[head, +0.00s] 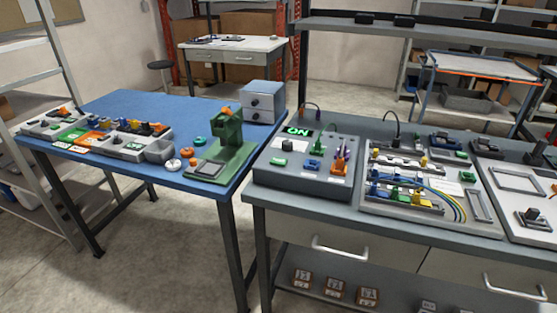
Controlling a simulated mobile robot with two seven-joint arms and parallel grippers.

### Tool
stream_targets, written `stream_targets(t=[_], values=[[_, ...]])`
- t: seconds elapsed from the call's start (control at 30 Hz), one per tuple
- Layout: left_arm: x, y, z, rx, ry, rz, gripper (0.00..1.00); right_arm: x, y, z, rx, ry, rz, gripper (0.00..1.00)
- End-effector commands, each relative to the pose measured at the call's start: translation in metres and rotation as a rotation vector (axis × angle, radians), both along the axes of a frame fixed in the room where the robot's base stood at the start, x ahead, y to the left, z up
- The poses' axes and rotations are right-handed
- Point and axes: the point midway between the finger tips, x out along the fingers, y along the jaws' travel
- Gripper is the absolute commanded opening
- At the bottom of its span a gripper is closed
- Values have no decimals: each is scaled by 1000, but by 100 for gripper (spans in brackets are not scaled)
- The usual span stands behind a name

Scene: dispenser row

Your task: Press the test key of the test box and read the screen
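The test box (262,176) is a dark grey box with a sloped top at the left end of the grey bench. Its small screen (297,130) shows "ON" in green at the back of the top. A green part (279,161), a blue part (312,164) and orange parts (340,162) sit on the top, with a black knob (287,146) behind the green one. I cannot tell which is the test key; the labels are too small to read. Neither of my grippers is in view.
Right of the box is a wiring panel (375,205) on the grey bench. Open floor (170,250) lies in front.

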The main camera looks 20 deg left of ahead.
Motion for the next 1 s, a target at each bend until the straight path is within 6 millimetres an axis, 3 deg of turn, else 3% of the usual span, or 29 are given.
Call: stream_targets(t=[0.1,1.0], values=[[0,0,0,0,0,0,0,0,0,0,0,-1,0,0],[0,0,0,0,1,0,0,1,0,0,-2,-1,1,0]])
